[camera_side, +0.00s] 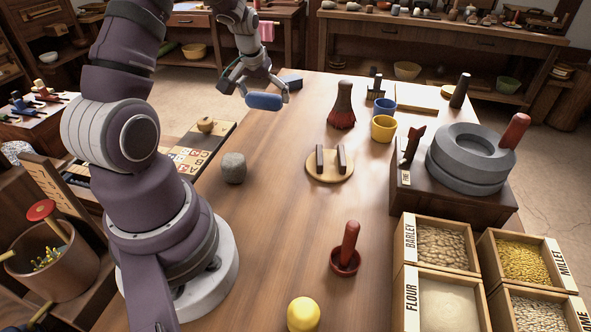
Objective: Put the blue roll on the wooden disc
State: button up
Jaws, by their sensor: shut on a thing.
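The blue roll (264,101) is a short, rounded blue cylinder held in my gripper (266,95), above the far left part of the wooden table. My gripper is shut on it, and the roll lies roughly level, apart from the table. The wooden disc (330,176) lies flat near the middle of the table, with two dark upright blocks (331,160) standing on it with a gap between them. My gripper and the roll are behind and to the left of the disc. The far fingertip is partly hidden by the roll.
A grey stone (232,167) lies left of the disc. A red-handled stamp (347,250) and yellow ball (303,314) are nearer. The stone quern (468,160) is at right.

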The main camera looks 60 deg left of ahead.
jog(key=w+d+r, duration=0.3)
jog(key=d, duration=0.2)
send_over(330, 162)
notch_tip(330, 162, down, 6)
jog(key=shift+f, duration=0.2)
jog(key=shift+f, duration=0.6)
jog(key=o, duration=0.6)
